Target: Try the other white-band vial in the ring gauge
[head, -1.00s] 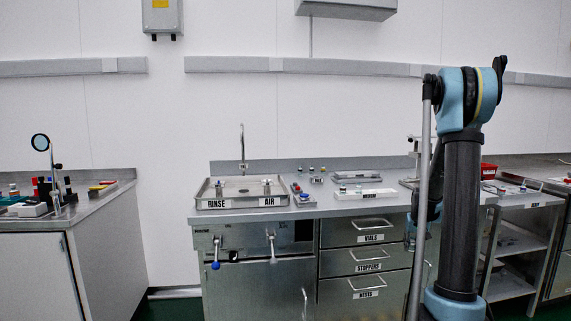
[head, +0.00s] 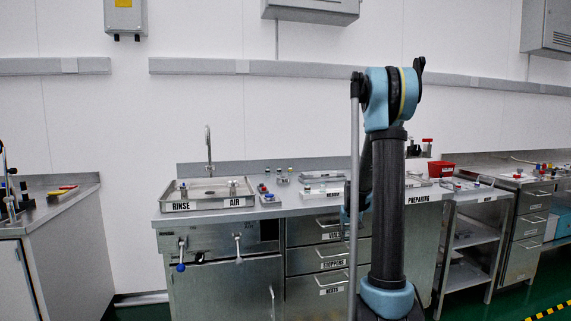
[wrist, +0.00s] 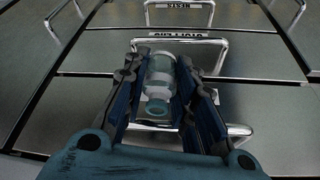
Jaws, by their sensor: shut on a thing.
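My gripper (wrist: 160,65) is shut on a clear glass vial (wrist: 160,70) with a white band (wrist: 157,92) and a teal-tinted end toward the camera. The vial lies lengthwise between the two fingers in the wrist view. Drawer fronts with bar handles show behind it. In the head view my own arm stands in front of the counter, and neither the gripper nor the held vial can be made out. I cannot pick out the ring gauge in either view.
The washer counter has a tray (head: 207,203) marked RINSE and AIR. A white rack (head: 322,191) and small coloured items sit right of it. A red bin (head: 441,169) stands farther right, beside a shelved bench (head: 480,190). Drawers (head: 334,265) front the counter.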

